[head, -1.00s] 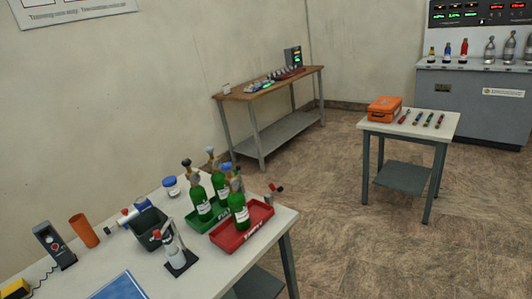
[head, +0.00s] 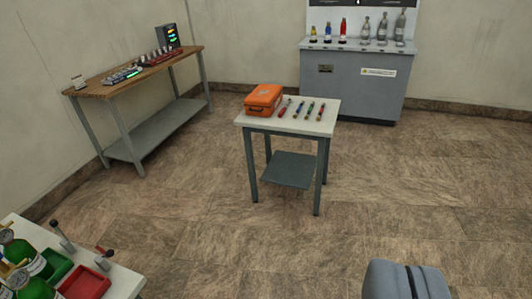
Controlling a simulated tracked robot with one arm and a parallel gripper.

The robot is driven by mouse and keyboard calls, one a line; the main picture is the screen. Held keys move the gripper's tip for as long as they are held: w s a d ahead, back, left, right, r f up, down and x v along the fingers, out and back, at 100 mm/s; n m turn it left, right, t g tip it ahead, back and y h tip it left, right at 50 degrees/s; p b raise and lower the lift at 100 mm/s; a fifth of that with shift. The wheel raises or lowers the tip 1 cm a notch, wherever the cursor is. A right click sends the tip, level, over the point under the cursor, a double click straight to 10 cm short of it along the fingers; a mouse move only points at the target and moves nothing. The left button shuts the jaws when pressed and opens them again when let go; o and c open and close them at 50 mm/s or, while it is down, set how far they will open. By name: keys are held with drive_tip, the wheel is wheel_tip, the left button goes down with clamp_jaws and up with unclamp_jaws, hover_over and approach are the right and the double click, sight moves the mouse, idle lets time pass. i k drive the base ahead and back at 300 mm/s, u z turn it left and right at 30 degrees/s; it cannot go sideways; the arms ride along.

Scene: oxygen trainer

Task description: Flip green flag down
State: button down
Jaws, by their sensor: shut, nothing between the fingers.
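I cannot make out a green flag in this view. A wooden-topped bench (head: 100,82) at the upper left holds a row of small red, white and green parts (head: 150,62), too small to tell apart. A dark display box (head: 167,36) with green lights stands at its far end. My gripper (head: 405,279) shows at the bottom right as a grey, blunt shape, shut and empty. It is over the floor in the picture, well apart from the bench and touching nothing.
A grey cabinet (head: 350,85) with bottles stands behind. A near table with green bottles, a green tray (head: 55,265) and a red tray (head: 85,284) fills the lower left. Floor at right is clear.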

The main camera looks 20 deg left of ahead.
sight(53, 223)
drive_tip(key=u, duration=0.4)
drive_tip(key=i, duration=1.1)
drive_tip(key=u, duration=1.35)
drive_tip(key=i, duration=0.9)
drive_tip(key=u, duration=0.45)
drive_tip(key=k, duration=0.9)
drive_tip(key=u, duration=0.2)
drive_tip(key=i, duration=0.9)
drive_tip(key=z, duration=0.1)
